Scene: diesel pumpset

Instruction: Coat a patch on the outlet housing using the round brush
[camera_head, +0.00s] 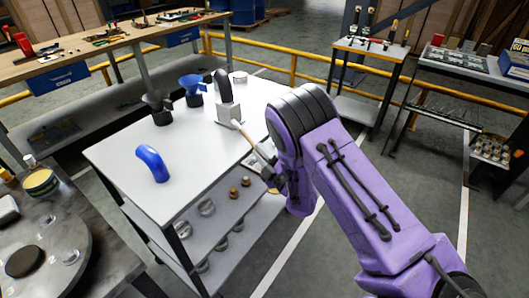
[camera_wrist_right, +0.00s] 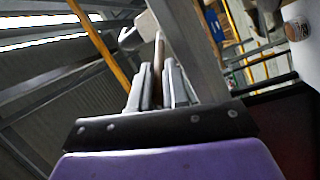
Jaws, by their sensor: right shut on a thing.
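My right gripper (camera_head: 271,167) is near the right edge of the white table, partly hidden behind my purple forearm. It is shut on the round brush, whose wooden handle (camera_head: 244,136) slants up and left. In the right wrist view the handle (camera_wrist_right: 159,52) stands between the fingers of the right gripper (camera_wrist_right: 160,85). A light grey piece with a dark rounded top (camera_head: 228,112) is at the handle's far end; I cannot tell whether it is the brush head or a separate thing. I cannot make out the outlet housing for certain. My left gripper is not in view.
The white table (camera_head: 205,150) holds a blue curved pipe (camera_head: 152,163), a blue funnel-like part (camera_head: 191,89) and a dark one (camera_head: 158,108). Its front is largely clear. A grey round worktop (camera_head: 50,245) is at lower left. A yellow rail (camera_head: 277,70) runs behind.

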